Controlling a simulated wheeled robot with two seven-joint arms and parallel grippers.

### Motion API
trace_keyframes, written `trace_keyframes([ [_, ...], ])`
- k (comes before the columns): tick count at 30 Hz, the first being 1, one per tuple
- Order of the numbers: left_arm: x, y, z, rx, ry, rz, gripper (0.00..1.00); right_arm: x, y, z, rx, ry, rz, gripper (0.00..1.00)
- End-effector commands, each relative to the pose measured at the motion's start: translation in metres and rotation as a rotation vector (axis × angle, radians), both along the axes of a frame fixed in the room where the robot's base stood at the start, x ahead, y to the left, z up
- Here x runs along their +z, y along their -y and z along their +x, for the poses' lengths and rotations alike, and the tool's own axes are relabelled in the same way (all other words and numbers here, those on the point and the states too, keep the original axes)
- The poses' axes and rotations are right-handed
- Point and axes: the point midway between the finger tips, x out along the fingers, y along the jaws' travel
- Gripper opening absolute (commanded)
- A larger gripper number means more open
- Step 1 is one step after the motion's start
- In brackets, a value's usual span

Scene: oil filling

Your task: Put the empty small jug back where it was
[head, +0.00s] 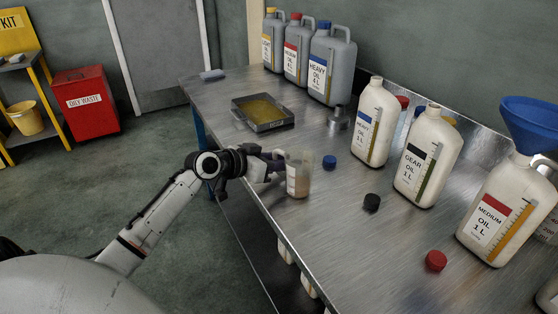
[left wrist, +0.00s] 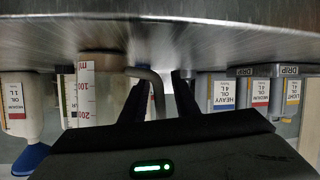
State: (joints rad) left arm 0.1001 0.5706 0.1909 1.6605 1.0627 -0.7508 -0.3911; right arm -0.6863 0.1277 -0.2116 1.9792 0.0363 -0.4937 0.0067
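The small jug (head: 299,174) is clear, with a white scale label and a brownish tint low down. It appears to stand upright on the metal bench near its front edge. In the left wrist view, which is upside down, the jug (left wrist: 92,100) shows its ml scale, and its handle reaches toward my fingers. My left gripper (head: 272,163) is at the handle side of the jug. In the left wrist view its two dark fingers (left wrist: 160,90) are apart, with the grey handle showing between them. Whether they touch it is unclear. My right gripper is out of view.
Large oil cans (head: 331,66) stand at the back, near a drip tray (head: 262,112). White bottles labelled heavy (head: 374,122), gear (head: 428,158) and medium (head: 498,212) stand to the right; a blue funnel (head: 530,122) is on the medium one. Blue (head: 329,162), black (head: 371,202) and red (head: 436,260) caps lie loose.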

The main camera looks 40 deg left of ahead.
Motion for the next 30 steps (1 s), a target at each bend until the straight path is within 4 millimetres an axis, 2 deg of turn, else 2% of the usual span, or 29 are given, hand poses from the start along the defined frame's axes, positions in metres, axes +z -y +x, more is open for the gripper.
trace_keyframes([
  [5,0.008,-0.005,-0.017,0.001,-0.002,0.002,0.28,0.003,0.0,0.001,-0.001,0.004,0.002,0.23],
  [12,0.026,-0.016,-0.063,0.0,-0.002,0.003,0.28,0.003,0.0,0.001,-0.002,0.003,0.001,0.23],
  [18,0.039,-0.024,-0.093,0.0,-0.002,0.0,0.28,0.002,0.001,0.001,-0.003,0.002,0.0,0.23],
  [24,0.046,-0.027,-0.106,-0.001,0.001,-0.001,0.28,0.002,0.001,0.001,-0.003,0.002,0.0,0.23],
  [30,0.047,-0.027,-0.108,-0.002,0.001,0.0,0.28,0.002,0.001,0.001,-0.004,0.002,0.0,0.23],
])
